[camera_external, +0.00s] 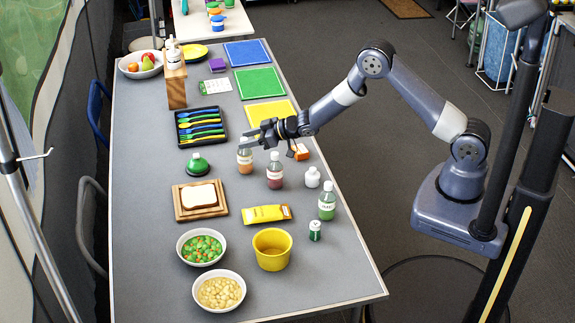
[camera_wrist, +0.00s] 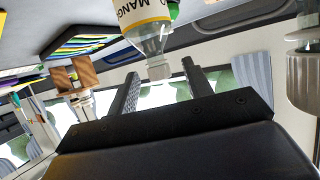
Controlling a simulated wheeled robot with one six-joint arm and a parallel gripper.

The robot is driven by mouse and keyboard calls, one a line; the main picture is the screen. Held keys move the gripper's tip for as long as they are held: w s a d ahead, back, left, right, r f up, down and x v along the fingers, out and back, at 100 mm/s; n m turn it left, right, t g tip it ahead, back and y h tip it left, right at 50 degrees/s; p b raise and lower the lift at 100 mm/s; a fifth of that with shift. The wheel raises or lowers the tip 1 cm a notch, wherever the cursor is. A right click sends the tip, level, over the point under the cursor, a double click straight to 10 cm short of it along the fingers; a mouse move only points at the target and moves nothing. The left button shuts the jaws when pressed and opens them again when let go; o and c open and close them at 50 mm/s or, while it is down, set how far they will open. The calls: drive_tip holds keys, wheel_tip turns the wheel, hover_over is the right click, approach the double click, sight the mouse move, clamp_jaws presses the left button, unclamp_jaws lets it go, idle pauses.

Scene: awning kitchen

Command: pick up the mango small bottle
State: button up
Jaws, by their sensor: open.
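The mango small bottle (camera_external: 245,160) stands upright on the grey table, with an orange body, a pale label and a pale cap. In the wrist view it appears upside down at the top, its label (camera_wrist: 143,12) reading "MANG" and its clear neck and cap hanging between the directions of my two fingers. My gripper (camera_external: 254,139) is open and empty, at about the height of the bottle's cap. The fingers partly cover the bottle's top in the external view. I cannot tell whether they touch it.
A dark red bottle (camera_external: 275,172) stands close to the right, and a green-domed item (camera_external: 198,164) to the left. A cutlery tray (camera_external: 201,126) lies behind.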

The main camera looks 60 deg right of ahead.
drive_tip(key=shift+x, duration=0.95)
drive_tip(key=shift+c, duration=0.3)
clamp_jaws()
